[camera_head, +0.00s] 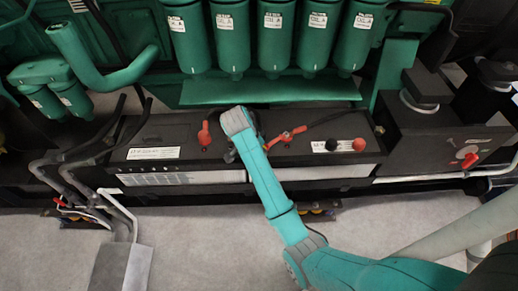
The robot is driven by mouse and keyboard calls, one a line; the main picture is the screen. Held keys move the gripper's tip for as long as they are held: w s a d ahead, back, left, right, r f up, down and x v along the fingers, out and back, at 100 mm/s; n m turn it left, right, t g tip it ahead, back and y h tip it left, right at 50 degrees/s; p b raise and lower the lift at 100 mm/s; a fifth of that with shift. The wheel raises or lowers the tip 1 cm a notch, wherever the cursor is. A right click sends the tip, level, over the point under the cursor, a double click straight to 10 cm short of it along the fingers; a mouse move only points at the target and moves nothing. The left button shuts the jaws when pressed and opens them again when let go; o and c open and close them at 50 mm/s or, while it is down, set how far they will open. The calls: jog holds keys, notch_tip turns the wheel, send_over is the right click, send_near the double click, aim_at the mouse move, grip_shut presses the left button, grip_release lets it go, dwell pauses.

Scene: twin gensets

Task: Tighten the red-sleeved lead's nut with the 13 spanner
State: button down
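The red-sleeved lead (285,138) lies across the top of the right-hand black battery, with a dark cable running up to the right. Its nut is too small to make out. My teal arm (265,185) reaches up from the lower right, and its grey wrist end (237,121) is over the inner ends of the two batteries, left of the red sleeve. My gripper is mostly hidden by the wrist; only a small dark part (230,155) shows beside the arm. Its fingers cannot be made out. I cannot see the 13 spanner.
The left battery (155,135) carries a red terminal boot (204,133). The right battery (315,158) has a black cap (331,144) and a red cap (359,144). Green filters (273,35) hang above a green ledge (270,92). A red switch handle (468,160) is at right.

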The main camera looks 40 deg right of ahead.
jog(key=shift+s, duration=0.35)
jog(key=shift+s+n, duration=0.15)
jog(key=shift+n, duration=0.25)
jog(key=c, duration=1.7)
grip_release()
grip_shut()
jog(key=shift+r, duration=0.15)
jog(key=shift+r, duration=0.75)
